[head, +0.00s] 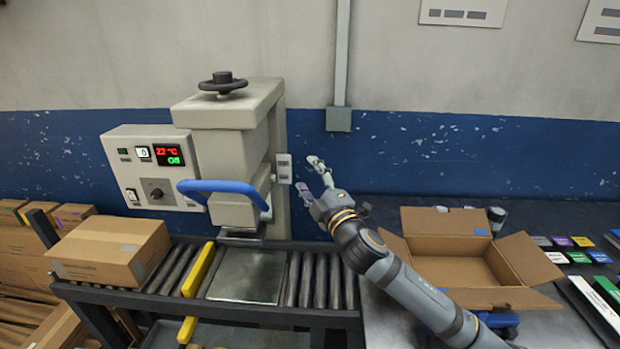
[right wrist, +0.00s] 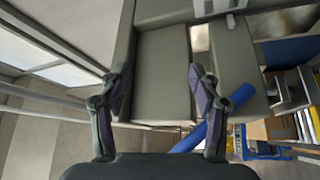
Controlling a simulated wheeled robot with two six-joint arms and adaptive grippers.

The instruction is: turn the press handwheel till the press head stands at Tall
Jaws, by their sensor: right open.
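The press (head: 228,115) stands at the back, with a dark handwheel (head: 223,84) lying flat on top. Its press head (head: 236,207) hangs above a metal plate. A small plate with marks (head: 284,168) sits on the press's right side; its marks are too small to read. My right gripper (head: 309,175) is open and empty, just right of that plate and well below the handwheel. In the right wrist view, my open fingers (right wrist: 160,90) have the grey press body beyond them; the handwheel does not show there. My left gripper is out of view.
A blue handle (head: 222,189) crosses the press front. A control box (head: 152,168) with a lit display is on the left. A closed carton (head: 110,248) rests on the rollers. An open carton (head: 455,262) stands on the right table. A wall conduit (head: 341,60) runs behind.

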